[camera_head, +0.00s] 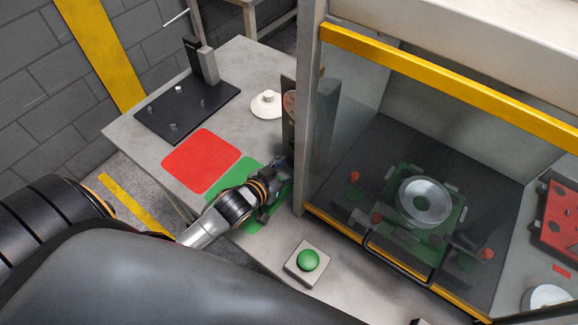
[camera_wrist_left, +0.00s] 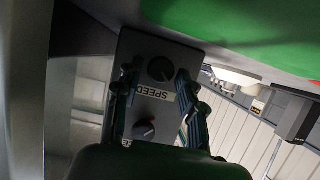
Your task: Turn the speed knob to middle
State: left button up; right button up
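The grey control box (camera_wrist_left: 140,112) carries two dark round knobs in the left wrist view. The speed knob (camera_wrist_left: 162,68) is at the top, with an upside-down SPEED label (camera_wrist_left: 155,92) beside it. A second knob (camera_wrist_left: 145,128) with a red mark sits lower; its label is mostly hidden. My left gripper (camera_wrist_left: 157,74) is open, its fingertips on either side of the speed knob; I cannot tell whether they touch it. In the head view my left gripper (camera_head: 283,168) is by the machine's corner post, and the knobs are hidden. My right gripper is not in view.
A machine with a glass door (camera_head: 385,180) and yellow frame stands right of the gripper. A green button box (camera_head: 307,262) sits in front. The table has red (camera_head: 201,160) and green (camera_head: 228,182) mats, a white part (camera_head: 267,105) and a black fixture (camera_head: 186,107).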

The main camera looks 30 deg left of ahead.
pick_arm(q)
jog(key=shift+o, duration=0.2)
jog(key=shift+s, duration=0.25)
jog(key=v, duration=1.1)
jog(key=shift+s+r, duration=0.15)
jog(key=shift+s, duration=0.05)
